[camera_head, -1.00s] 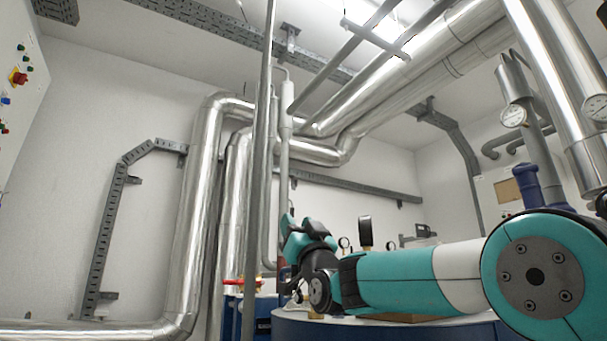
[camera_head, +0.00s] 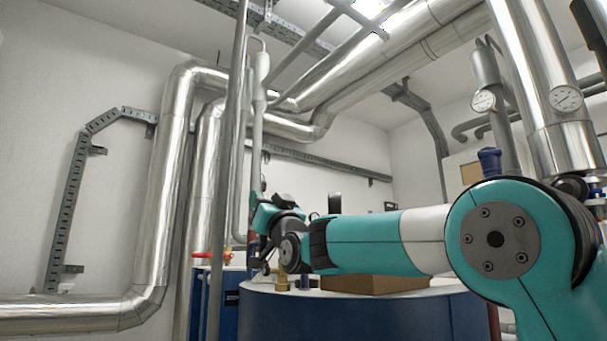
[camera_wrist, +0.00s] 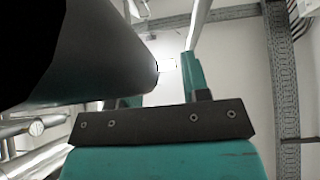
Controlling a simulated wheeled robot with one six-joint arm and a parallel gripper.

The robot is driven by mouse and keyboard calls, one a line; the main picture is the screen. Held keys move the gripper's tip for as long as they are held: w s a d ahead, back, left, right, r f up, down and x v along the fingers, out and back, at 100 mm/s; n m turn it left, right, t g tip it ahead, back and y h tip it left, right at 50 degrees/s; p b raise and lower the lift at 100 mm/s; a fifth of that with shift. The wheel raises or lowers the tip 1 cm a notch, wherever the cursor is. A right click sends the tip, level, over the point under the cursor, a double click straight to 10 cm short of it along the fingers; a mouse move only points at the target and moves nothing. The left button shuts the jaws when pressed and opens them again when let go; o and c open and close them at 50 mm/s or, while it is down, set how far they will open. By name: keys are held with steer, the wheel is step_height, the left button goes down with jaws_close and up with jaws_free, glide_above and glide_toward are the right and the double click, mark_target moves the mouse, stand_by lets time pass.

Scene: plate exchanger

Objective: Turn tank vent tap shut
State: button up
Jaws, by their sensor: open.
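My gripper (camera_head: 265,212) is at the end of the teal arm, above the left edge of a blue tank (camera_head: 370,312) with a pale top. A red-handled tap (camera_head: 212,255) sits to the left of it, behind a vertical grey pipe. A small brass fitting (camera_head: 281,280) stands on the tank top below the gripper. I cannot tell for certain which of these is the tank vent tap. In the wrist view my gripper (camera_wrist: 163,80) is open and points toward the ceiling. A large dark rounded shape hides much of its left finger.
A brown box (camera_head: 380,284) lies on the tank top under my forearm. A thin vertical grey pipe (camera_head: 232,150) and large silver pipes (camera_head: 170,190) stand at the left. Dial gauges (camera_head: 566,98) sit on the pipes at the right.

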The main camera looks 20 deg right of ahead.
steer(key=s+d+b, duration=0.3)
steer(key=s+b, duration=0.8)
steer(key=s, duration=0.8)
steer(key=shift+d+r, duration=0.2)
steer(key=shift+r, duration=0.1)
stand_by(0.5)
steer(key=shift+f+b, duration=0.1)
steer(key=shift+b, duration=0.3)
